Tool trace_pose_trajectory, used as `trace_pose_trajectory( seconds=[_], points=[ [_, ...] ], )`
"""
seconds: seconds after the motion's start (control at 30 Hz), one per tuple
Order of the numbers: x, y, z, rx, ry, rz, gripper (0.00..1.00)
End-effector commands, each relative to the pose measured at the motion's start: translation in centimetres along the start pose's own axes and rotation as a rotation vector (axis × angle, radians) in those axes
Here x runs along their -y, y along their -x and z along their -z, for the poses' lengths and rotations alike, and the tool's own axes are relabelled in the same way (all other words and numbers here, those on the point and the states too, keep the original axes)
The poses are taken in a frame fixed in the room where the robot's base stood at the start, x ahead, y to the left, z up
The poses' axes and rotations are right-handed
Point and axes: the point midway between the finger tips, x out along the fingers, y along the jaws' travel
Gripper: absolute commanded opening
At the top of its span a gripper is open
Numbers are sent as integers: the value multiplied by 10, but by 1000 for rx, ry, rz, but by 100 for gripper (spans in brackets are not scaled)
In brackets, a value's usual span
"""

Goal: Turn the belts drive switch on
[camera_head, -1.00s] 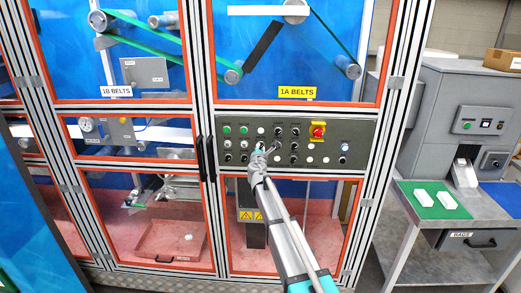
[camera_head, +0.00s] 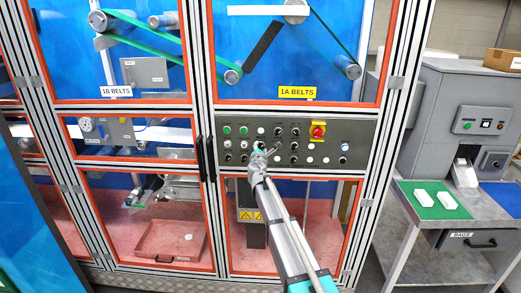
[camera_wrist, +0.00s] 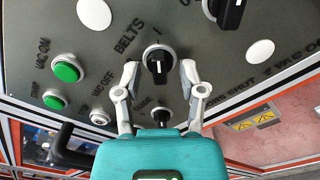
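The belts drive switch (camera_wrist: 158,62) is a black rotary knob on a silver ring, with "BELTS" printed beside it on the dark control panel (camera_wrist: 95,75). The mark "I" is printed near its upper edge in the wrist view. My gripper (camera_wrist: 159,74) is open, with one finger on each side of the knob. Gaps seem to show between the fingers and the knob; contact cannot be told. In the head view my gripper (camera_head: 262,158) is at the panel (camera_head: 345,130) and hides part of the lower switches.
A smaller black knob (camera_wrist: 160,116) lies between the fingers, nearer my palm. A larger black knob (camera_wrist: 226,10) is above right. Green buttons (camera_wrist: 66,69) are on the left. A red emergency stop (camera_head: 318,131) is on the panel's right side.

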Motion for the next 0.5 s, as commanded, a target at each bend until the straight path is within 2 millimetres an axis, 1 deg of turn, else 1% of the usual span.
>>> trace_pose_trajectory(
  seconds=[0.27,0.37,0.5],
  points=[
    [0,1,0,0,1,0,52],
    [0,5,0,0,1,0,52],
    [0,15,0,0,1,0,52]
  ],
)
